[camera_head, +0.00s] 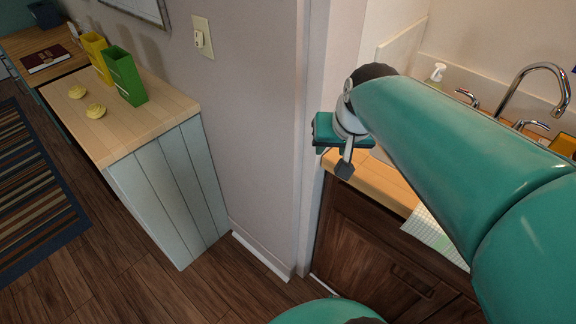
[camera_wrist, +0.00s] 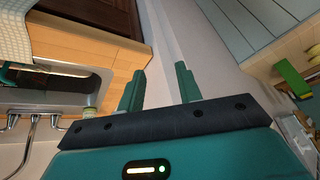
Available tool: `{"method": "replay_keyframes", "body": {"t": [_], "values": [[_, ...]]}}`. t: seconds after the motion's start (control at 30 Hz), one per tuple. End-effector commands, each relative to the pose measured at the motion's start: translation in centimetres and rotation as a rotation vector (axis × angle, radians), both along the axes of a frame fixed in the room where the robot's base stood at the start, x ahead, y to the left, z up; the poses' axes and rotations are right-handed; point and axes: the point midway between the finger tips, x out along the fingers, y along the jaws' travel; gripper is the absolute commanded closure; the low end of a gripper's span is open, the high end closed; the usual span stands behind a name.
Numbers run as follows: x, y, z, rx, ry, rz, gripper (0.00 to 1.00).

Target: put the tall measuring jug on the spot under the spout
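I cannot make out a tall measuring jug in either view. The spout is the curved chrome tap (camera_head: 545,72) at the right of the head view, over the counter with the sink; the spot under it is hidden behind my arm. The tap also shows at the left of the wrist view (camera_wrist: 32,128). My gripper (camera_wrist: 158,84) is open, with its two teal fingers apart and nothing between them. In the head view my gripper (camera_head: 344,150) hangs by the wall's end, above the near corner of the wooden sink counter (camera_head: 385,183).
A soap bottle (camera_head: 438,72) stands behind the sink. A checked cloth (camera_head: 430,232) hangs over the counter front. A wall (camera_head: 262,110) separates the counters.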

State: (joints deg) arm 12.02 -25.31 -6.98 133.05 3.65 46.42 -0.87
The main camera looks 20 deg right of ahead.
Motion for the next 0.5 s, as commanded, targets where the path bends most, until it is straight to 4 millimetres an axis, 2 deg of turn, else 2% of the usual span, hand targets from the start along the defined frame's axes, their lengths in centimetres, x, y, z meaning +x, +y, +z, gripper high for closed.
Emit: {"method": "replay_keyframes", "body": {"t": [0.03, 0.1, 0.2, 0.33, 0.5], "values": [[-1.3, 2.9, 0.4, -0.018, -0.011, 0.076, 0.65], [-3.1, 5.9, 0.6, -0.045, -0.017, 0.162, 0.65], [-5.3, 8.8, 0.4, -0.080, -0.023, 0.253, 0.65], [-7.0, 10.5, 0.1, -0.108, -0.026, 0.315, 0.65], [-7.3, 10.8, 0.0, -0.114, -0.025, 0.326, 0.65]]}}
